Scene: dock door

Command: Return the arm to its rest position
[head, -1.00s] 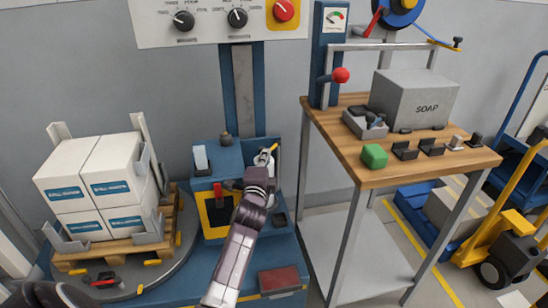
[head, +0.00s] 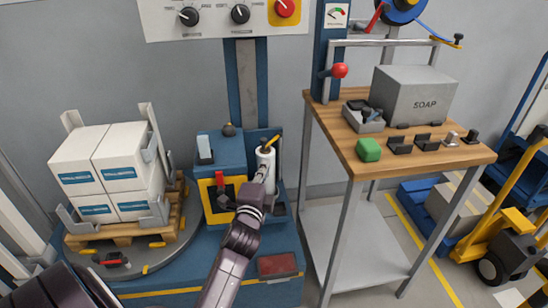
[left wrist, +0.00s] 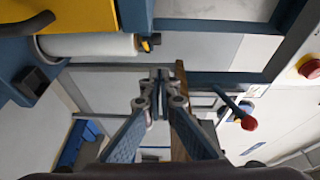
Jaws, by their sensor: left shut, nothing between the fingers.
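My left arm reaches up from the bottom middle of the head view. Its gripper (head: 259,178) is in front of the white film roll (head: 265,158) on the blue wrapping machine (head: 228,152). In the left wrist view the gripper's two fingers (left wrist: 160,80) are shut together with nothing between them. The white roll (left wrist: 95,46) shows there at upper left, apart from the fingers. My right gripper is in neither view.
A wooden workbench (head: 350,120) with a grey SOAP box (head: 415,95) and a green block (head: 368,150) stands to the right. A red-knobbed lever (head: 340,71) juts out above it. White cartons (head: 105,160) on a pallet (head: 125,232) are at left.

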